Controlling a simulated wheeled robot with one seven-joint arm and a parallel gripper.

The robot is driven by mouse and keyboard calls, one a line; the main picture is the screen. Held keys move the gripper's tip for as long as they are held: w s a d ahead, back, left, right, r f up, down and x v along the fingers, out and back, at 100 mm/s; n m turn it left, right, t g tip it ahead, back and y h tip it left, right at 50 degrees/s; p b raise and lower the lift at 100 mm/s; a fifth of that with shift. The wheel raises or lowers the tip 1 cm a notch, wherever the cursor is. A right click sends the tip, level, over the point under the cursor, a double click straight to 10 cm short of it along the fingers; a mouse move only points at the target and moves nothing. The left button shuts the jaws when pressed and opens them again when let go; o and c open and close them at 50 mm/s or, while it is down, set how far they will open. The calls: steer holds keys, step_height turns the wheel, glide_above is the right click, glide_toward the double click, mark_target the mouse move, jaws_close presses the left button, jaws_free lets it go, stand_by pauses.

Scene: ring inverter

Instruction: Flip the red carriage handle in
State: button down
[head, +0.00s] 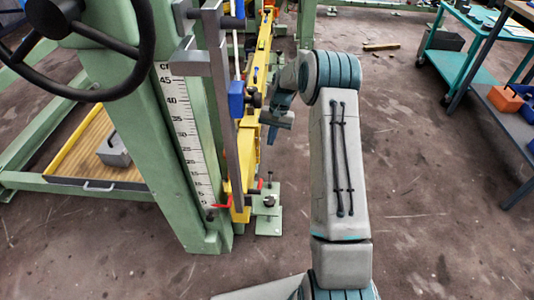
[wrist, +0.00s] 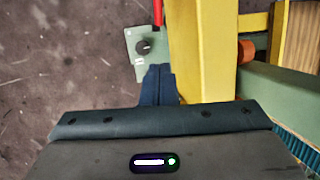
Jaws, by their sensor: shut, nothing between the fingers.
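I cannot tell which is the carriage handle. In the wrist view a red bar (wrist: 157,12) shows at the top edge, beyond the fingertips and apart from them. My gripper (wrist: 158,68) is shut and empty, close alongside the yellow beam (wrist: 202,50). In the head view my gripper (head: 272,128) is partly hidden by my arm, above the handles.
A green plate with a dark knob (wrist: 145,48) lies just past the fingers. The green column with its scale (head: 185,130) and a black handwheel (head: 75,50) stand left. A teal cart (head: 465,70) and a shelf with an orange bin (head: 505,99) stand right. Floor between is mostly clear.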

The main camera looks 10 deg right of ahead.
steer(key=s+a+r+m+t+h+b, duration=0.1)
steer(key=s+a+r+t+h+b, duration=0.1)
steer(key=s+t+b, duration=0.3)
steer(key=s+a+b, duration=0.1)
steer(key=s+b, duration=0.1)
steer(key=s, duration=0.1)
steer(key=shift+s+a, duration=0.2)
steer(key=shift+s, duration=0.05)
steer(key=b, duration=0.6)
glide_above(260, 181)
steer(key=d, duration=0.1)
step_height(260, 181, down, 12)
steer(key=shift+s+a+f, duration=0.25)
steer(key=shift+s+f, duration=0.2)
steer(key=shift+f, duration=0.05)
steer(key=shift+a, duration=0.15)
